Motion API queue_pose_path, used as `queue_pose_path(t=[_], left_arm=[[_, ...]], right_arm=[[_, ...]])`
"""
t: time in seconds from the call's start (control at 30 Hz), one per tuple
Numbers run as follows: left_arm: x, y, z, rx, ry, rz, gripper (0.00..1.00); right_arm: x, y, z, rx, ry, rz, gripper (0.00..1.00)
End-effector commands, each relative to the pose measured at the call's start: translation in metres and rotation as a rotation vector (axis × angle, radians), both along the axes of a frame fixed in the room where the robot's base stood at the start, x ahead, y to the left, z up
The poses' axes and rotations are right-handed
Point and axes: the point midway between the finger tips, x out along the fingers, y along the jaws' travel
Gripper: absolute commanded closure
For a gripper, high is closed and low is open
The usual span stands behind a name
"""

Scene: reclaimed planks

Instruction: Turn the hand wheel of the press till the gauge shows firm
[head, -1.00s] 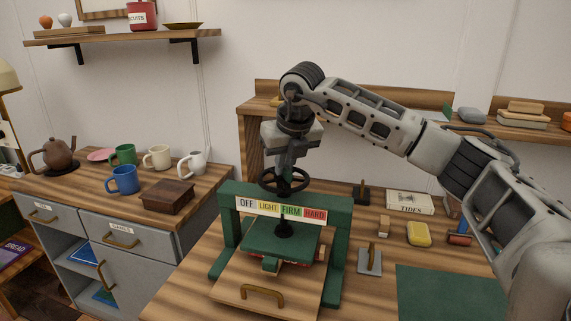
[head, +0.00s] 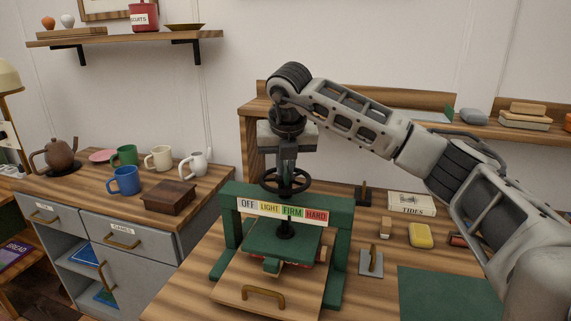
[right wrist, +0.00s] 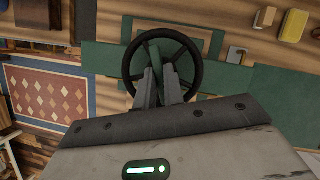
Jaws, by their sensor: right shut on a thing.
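The green press (head: 341,220) stands on the plank bench, with a black hand wheel (head: 268,181) on its top. The wheel also shows in the right wrist view (right wrist: 197,62). My right gripper (head: 287,180) points down from above and is shut on the wheel; its fingers (right wrist: 163,85) show at the near part of the wheel in the wrist view. The gauge strip (head: 283,211) reads OFF, LIGHT, FIRM, HARD from left to right. I cannot make out a pointer on it. The green platen (head: 290,243) is under the crossbeam. My left gripper is not in view.
A wooden board with a brass handle (head: 263,292) lies at the press's front. Right of it are a grey metal piece (head: 371,264), a yellow block (head: 420,235) and a green mat (head: 450,293). A cabinet with mugs (head: 124,180) stands left.

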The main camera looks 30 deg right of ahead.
Motion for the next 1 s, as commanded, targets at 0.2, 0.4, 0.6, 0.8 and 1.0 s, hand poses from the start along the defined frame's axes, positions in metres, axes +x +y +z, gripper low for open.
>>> queue_pose_path(t=[0.2,0.4,0.6,0.8,1.0], left_arm=[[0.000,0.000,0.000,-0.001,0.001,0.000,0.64],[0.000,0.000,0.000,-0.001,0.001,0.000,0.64],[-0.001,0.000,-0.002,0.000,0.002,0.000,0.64],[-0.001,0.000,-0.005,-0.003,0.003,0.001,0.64],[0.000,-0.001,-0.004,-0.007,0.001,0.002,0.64]], right_arm=[[0.001,-0.001,0.002,0.000,-0.005,0.000,0.68],[0.000,0.000,0.001,0.001,-0.003,0.001,0.68],[-0.003,0.002,0.011,0.001,-0.005,0.002,0.68],[-0.016,0.010,0.048,0.001,-0.008,0.004,0.68],[-0.033,0.019,0.095,0.001,-0.009,0.003,0.68]])
